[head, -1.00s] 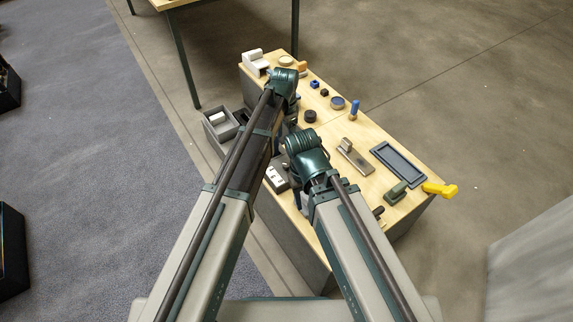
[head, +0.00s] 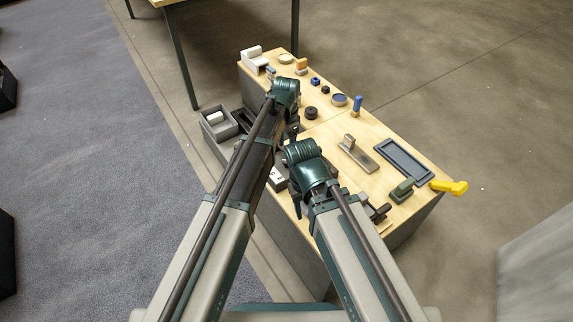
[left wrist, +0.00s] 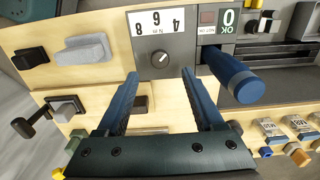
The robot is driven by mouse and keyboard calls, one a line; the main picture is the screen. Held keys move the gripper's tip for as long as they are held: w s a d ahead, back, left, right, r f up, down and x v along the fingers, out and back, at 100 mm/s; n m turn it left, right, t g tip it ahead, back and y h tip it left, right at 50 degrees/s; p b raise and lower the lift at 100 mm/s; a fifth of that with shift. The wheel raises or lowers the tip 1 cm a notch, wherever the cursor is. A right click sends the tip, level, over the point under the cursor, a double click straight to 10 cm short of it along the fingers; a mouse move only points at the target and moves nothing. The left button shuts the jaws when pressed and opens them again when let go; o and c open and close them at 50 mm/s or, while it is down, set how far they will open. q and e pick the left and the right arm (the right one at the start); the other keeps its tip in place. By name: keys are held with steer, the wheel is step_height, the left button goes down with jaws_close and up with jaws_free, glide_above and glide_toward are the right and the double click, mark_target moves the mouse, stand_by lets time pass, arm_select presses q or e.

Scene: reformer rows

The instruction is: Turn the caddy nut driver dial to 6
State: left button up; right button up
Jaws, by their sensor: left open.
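The caddy (left wrist: 195,45) is a grey panel on the wooden bench, carrying a small dark round dial (left wrist: 160,58) with a white pointer mark. A white scale plate (left wrist: 157,32) beyond it reads 8, 6 and 4 upside down; the pointer leans up and right, roughly toward the 4 side. My left gripper (left wrist: 160,75) is open, its two blue fingers on either side below the dial, apparently not touching it. A blue-handled driver (left wrist: 235,78) lies right of the right finger. In the head view my arms partly hide the caddy (head: 277,179). My right gripper (head: 298,207) points down; its jaws are unclear.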

mark_target(286, 163)
arm_select(q)
step_height(286, 163, down, 6)
steer(key=b, duration=0.5)
steer(key=shift+f, duration=0.25)
arm_select(e)
step_height(286, 163, down, 6)
steer(key=shift+d+f, duration=0.1)
steer(key=shift+f, duration=0.1)
arm_select(q)
steer(key=shift+r, duration=0.1)
jaws_close()
